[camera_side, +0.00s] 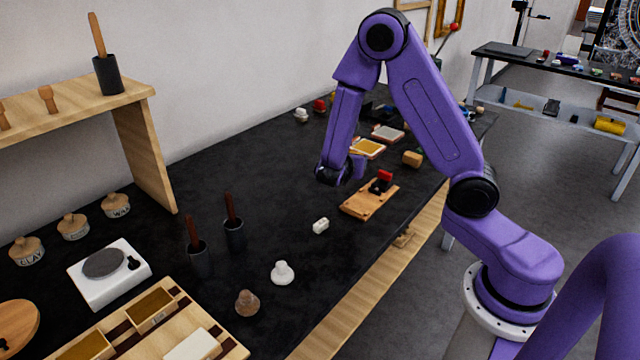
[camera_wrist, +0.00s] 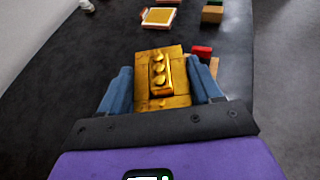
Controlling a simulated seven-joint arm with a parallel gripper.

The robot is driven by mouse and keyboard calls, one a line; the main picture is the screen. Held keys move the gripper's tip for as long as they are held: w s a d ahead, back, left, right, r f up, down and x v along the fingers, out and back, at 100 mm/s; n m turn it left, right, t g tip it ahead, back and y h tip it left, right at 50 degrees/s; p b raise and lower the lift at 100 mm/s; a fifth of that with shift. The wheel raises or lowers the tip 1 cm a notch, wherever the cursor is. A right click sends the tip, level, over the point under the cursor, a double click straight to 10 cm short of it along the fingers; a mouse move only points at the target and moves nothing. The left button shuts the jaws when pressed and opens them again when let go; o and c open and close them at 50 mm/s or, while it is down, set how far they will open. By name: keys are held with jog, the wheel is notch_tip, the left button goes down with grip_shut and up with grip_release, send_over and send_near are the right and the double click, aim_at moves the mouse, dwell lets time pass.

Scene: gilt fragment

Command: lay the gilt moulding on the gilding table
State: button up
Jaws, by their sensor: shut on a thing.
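My gripper (camera_wrist: 160,85) has its two blue fingers on either side of the gilt moulding (camera_wrist: 159,68), a shiny gold block with a row of raised beads, and is shut on it. In the side view my gripper (camera_side: 340,174) hangs over the dark-topped table (camera_side: 275,165), left of a wooden board. The moulding cannot be made out there. In the wrist view the moulding's underside is hidden, so I cannot tell whether it touches the table. I cannot tell which surface is the gilding table; the dark top is the large one below my gripper.
The wooden board (camera_side: 368,201) carries a black and red item (camera_side: 381,181). A gold-filled tray (camera_side: 367,148), a grey-filled tray (camera_side: 387,132) and a tan block (camera_side: 413,158) stand farther back. A small white block (camera_side: 320,226) lies nearer the camera. The table left of my gripper is clear.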

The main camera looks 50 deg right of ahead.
jog(key=w+d+f, duration=0.3)
jog(key=w+f, duration=0.1)
jog(key=w, duration=0.4)
send_over(319, 187)
jog(key=f, duration=0.5)
jog(key=shift+s, duration=0.2)
jog(key=shift+w+d+f, duration=0.1)
jog(key=shift+w+f, duration=0.1)
jog(key=shift+f, duration=1.65)
jog(key=shift+f, duration=0.1)
jog(key=o, duration=1.1)
jog(key=shift+c, duration=0.2)
